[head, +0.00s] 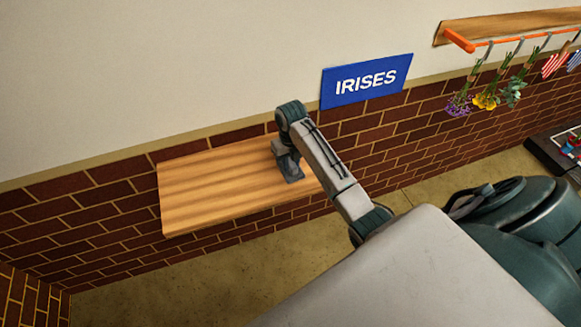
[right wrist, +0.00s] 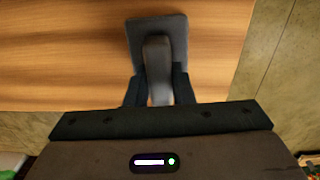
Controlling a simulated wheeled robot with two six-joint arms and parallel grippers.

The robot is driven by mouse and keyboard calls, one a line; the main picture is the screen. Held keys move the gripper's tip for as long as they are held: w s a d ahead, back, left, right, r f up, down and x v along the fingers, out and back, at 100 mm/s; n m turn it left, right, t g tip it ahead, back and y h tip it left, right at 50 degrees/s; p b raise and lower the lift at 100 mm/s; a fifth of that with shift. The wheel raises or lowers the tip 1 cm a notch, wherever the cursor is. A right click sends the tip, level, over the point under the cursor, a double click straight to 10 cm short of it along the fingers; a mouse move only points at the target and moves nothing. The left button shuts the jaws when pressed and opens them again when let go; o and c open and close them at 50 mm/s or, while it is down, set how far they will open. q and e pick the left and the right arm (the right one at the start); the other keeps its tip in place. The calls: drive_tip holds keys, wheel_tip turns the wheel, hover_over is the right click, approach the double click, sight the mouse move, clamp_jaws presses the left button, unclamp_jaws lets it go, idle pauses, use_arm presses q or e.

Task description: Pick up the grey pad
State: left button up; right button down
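The grey pad (right wrist: 173,28) is a dark flat piece with a raised grip, over the wooden shelf. In the head view the pad (head: 293,176) shows only in part below my right gripper (head: 284,150). In the right wrist view my right gripper (right wrist: 158,88) has one finger on each side of the pad's raised grip, with no clear gap, so it looks shut on it. I cannot tell whether the pad touches the shelf. My left gripper is not in view.
The wooden shelf (head: 215,185) is otherwise bare and juts from the brick wall. A blue IRISES sign (head: 366,81) hangs above it to the right. An orange rail (head: 459,41) with hanging flower bunches (head: 487,97) is at the upper right.

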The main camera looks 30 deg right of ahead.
sight(289, 175)
drive_tip(key=shift+r, duration=0.15)
drive_tip(key=shift+w+r, duration=0.1)
drive_tip(key=shift+r, duration=0.15)
drive_tip(key=shift+r+b, duration=0.75)
drive_tip(key=shift+r, duration=0.2)
drive_tip(key=shift+s+a+r+b, duration=0.15)
drive_tip(key=shift+s+a+b, duration=0.1)
drive_tip(key=shift+s+a, duration=0.3)
drive_tip(key=shift+s+a+r+b, duration=0.15)
drive_tip(key=shift+s+a+b, duration=0.1)
drive_tip(key=shift+s+a, duration=0.25)
drive_tip(key=s+a+r+p, duration=0.1)
drive_tip(key=s+a+p, duration=0.4)
drive_tip(key=s+a, duration=0.3)
drive_tip(key=shift+s+a+r, duration=0.3)
drive_tip(key=shift+a+r, duration=0.1)
drive_tip(key=shift+a, duration=0.6)
